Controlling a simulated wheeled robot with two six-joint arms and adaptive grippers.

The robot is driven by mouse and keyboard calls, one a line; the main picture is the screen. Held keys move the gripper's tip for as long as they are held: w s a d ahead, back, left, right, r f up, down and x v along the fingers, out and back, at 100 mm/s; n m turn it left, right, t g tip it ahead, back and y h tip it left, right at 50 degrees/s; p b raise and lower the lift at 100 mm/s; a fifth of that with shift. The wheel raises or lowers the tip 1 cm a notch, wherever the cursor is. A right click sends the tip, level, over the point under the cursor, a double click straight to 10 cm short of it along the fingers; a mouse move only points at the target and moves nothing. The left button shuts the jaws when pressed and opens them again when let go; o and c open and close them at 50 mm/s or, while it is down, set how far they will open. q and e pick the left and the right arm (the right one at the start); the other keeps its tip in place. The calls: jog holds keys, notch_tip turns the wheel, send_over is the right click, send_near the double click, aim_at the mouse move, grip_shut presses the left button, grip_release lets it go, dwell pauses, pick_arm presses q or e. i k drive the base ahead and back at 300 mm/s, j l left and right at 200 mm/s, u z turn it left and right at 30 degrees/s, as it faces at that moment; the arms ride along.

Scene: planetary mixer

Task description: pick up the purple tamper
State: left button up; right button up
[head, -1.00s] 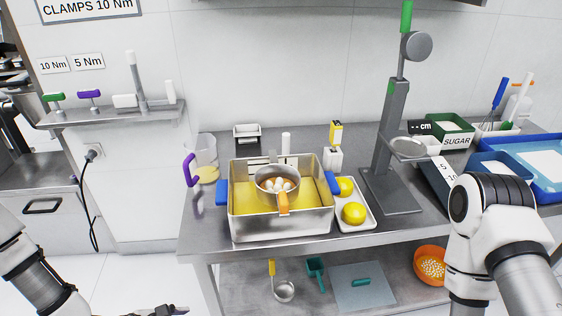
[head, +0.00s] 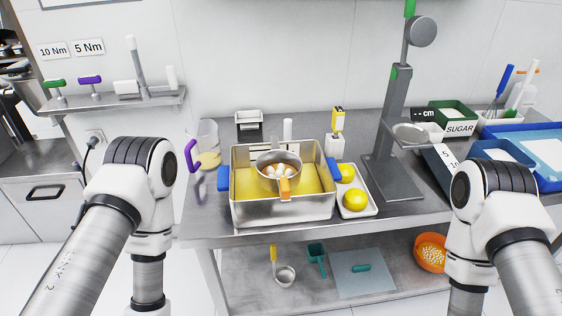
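A purple T-shaped handle (head: 89,80), which looks like the purple tamper, stands upright on the small wall shelf (head: 115,100) at the upper left, under the "5 Nm" label. A green one (head: 53,86) of like shape stands left of it under the "10 Nm" label. Both of my arms show in the head view, the left one in front of the floor left of the table. Neither gripper is in view, so I cannot tell their states. Nothing touches the purple handle.
White pegs and a grey post (head: 135,70) stand right of the handles on the shelf. The steel table (head: 215,220) holds a pan (head: 280,210) of yellow liquid with a pot of eggs, a purple-handled jug (head: 208,145), lemons and a grey stand (head: 390,140).

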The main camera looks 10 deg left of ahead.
aim_at(287, 122)
jog(key=j+z, duration=0.4)
jog(key=j, duration=0.3)
jog(key=j+z, duration=0.35)
jog(key=j, duration=0.4)
jog(key=k+j+z, duration=0.15)
jog(key=j+z, duration=0.25)
jog(key=j, duration=0.3)
